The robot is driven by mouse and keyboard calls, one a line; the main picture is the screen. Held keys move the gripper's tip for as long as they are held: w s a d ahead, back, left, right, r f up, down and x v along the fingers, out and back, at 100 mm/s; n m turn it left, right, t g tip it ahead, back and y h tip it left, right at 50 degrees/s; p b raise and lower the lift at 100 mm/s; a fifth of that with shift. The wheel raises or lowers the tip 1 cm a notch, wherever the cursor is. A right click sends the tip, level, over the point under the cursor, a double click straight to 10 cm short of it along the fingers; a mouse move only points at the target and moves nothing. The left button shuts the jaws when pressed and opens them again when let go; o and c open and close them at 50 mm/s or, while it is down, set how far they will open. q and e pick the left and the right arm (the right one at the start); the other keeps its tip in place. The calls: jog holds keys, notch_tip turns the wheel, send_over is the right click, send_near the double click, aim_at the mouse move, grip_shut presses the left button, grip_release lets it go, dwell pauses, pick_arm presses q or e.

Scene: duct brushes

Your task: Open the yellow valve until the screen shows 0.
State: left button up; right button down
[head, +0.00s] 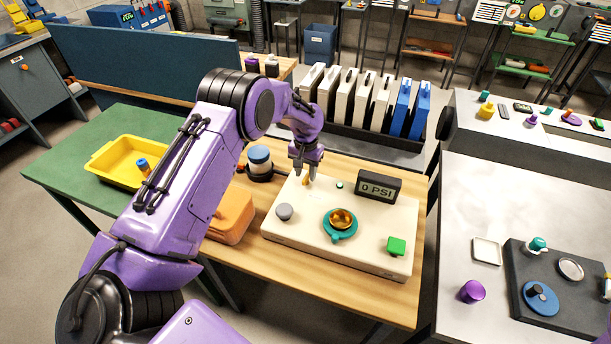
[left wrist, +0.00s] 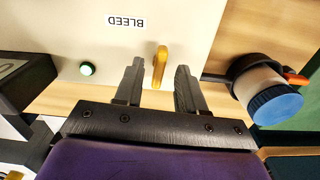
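The yellow valve (head: 306,180) is a small lever at the back of the cream panel (head: 330,258). In the left wrist view the valve (left wrist: 160,66) lies between the fingertips, beside a label reading BLEED (left wrist: 126,22). The screen (head: 379,186) is a dark box on the panel and reads 0 PSI. My left gripper (head: 304,170) is right above the valve. In the left wrist view the left gripper (left wrist: 159,85) is open, with a gap on each side of the lever. My right gripper is not in view.
The panel also carries a grey knob (head: 285,212), a gold dome on a teal base (head: 341,220) and a green button (head: 396,246). A blue-capped jar (head: 260,160) stands close behind the panel's left side. An orange case (head: 232,216) and yellow tray (head: 118,174) lie further left.

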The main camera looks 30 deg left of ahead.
aim_at(306, 177)
pick_arm(q)
notch_tip(306, 177, up, 9)
jog(key=b, duration=0.1)
jog(key=shift+f+b, duration=0.15)
jog(key=shift+b, duration=0.25)
